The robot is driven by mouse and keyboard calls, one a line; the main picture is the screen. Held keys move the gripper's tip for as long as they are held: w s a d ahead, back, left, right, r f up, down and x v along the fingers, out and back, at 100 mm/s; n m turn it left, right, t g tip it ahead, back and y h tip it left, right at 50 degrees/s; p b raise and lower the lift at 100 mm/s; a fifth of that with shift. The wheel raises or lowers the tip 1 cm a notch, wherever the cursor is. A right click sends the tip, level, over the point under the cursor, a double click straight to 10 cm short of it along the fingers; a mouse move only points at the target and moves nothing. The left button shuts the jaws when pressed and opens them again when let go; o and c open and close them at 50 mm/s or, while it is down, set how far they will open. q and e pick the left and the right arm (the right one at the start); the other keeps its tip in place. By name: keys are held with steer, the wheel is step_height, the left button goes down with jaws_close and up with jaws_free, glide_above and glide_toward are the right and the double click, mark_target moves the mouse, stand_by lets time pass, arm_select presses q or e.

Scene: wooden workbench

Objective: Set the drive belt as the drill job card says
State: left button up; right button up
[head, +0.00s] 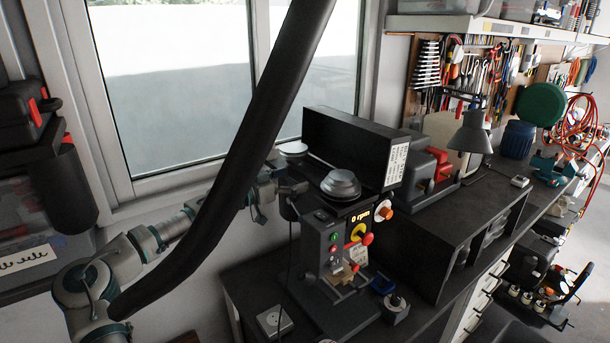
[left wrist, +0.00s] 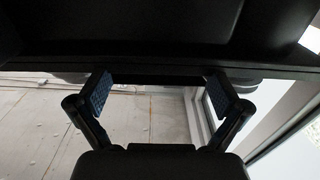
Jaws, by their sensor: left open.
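The bench drill (head: 322,240) stands on the workbench with a "0 rpm" display on its front. Its dark belt cover (head: 345,140) stands raised behind a silver stepped pulley (head: 341,183). A pale round disc (head: 293,148) shows behind, left of the cover. A white printed card (head: 397,165) is on the cover's right end; its text is too small to read. I cannot make out the belt. My left gripper (head: 290,185) is at the left of the drill head, partly hidden. In the left wrist view its fingers (left wrist: 162,90) are apart below a dark edge, with nothing seen held.
A thick black tube (head: 240,145) crosses in front of my left arm. A dark open-fronted cabinet (head: 440,240) stands right of the drill, with a lamp (head: 470,133) farther along. Black cases (head: 40,150) are at the far left. A window is behind.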

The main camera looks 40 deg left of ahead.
mark_target(303, 176)
arm_select(q)
steer(key=x, duration=0.3)
steer(key=shift+w+d+f+b, duration=0.1)
steer(key=shift+f+b, duration=0.05)
steer(key=shift+b, duration=0.15)
steer(key=shift+w+d, duration=0.1)
steer(key=shift+w, duration=0.2)
steer(key=c, duration=1.3)
step_height(303, 176, up, 2)
steer(key=shift+r+p, duration=0.1)
steer(key=shift+p, duration=1)
steer(key=shift+c, duration=0.2)
steer(key=shift+f, duration=0.2)
steer(key=o, duration=1.3)
steer(key=shift+o, duration=0.2)
steer(key=shift+s, duration=0.15)
